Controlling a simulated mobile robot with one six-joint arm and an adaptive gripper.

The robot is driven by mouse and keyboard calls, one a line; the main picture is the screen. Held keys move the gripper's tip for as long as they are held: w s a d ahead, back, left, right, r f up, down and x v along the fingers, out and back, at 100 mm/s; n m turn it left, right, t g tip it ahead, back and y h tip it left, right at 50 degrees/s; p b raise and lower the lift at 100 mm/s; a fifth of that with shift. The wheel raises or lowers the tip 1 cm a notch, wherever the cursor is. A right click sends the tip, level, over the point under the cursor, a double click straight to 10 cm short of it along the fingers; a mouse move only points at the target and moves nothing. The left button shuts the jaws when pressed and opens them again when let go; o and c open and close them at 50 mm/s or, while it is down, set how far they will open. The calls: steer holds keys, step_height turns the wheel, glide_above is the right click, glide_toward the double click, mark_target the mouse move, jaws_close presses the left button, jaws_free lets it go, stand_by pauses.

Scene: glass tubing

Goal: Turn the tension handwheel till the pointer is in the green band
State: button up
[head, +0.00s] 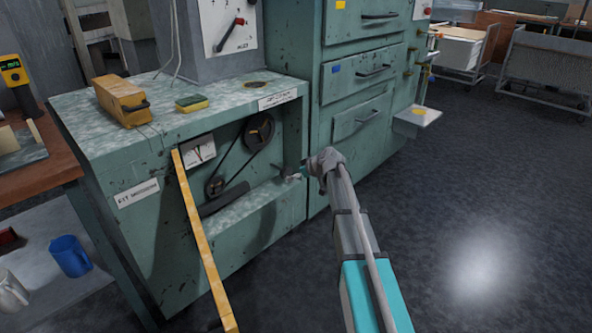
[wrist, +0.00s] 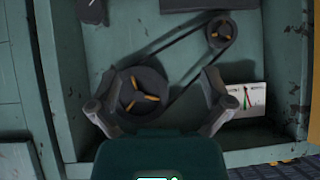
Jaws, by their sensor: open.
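The machine's open recess holds a large dark wheel with yellow spokes (head: 258,132) and a smaller one (head: 215,187), joined by a black belt. I cannot tell for sure which part is the tension handwheel. In the wrist view the large wheel (wrist: 140,92) lies between the spread fingers of my gripper (wrist: 157,92), with no grip on it visible. In the head view my gripper (head: 294,176) is at the recess's right side. The white gauge (head: 197,152) also shows in the wrist view (wrist: 245,98), with red and green marks; its pointer reading is unclear.
A yellow bar (head: 205,240) slants down in front of the machine's left side. A yellow box (head: 122,100) and a sponge (head: 191,103) lie on the machine's top (head: 160,95). A drawer cabinet (head: 360,90) stands to the right. The floor at right is clear.

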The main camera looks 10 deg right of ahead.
steer(key=shift+s+a+r+g+p, duration=0.15)
steer(key=shift+s+r+p, duration=0.25)
steer(key=shift+s, duration=0.15)
steer(key=shift+s+a+r+g+p, duration=0.15)
steer(key=shift+s+r+p, duration=0.25)
steer(key=shift+s, duration=0.1)
steer(key=g+h, duration=0.2)
steer(key=h, duration=0.4)
glide_toward(288, 172)
steer(key=v, duration=0.3)
steer(key=shift+d+b, duration=0.1)
steer(key=shift+b, duration=0.3)
steer(key=shift+w+f, duration=0.1)
steer(key=shift+f, duration=0.05)
steer(key=b+x, duration=1.2)
steer(key=x, duration=0.1)
steer(key=shift+a+f, duration=0.2)
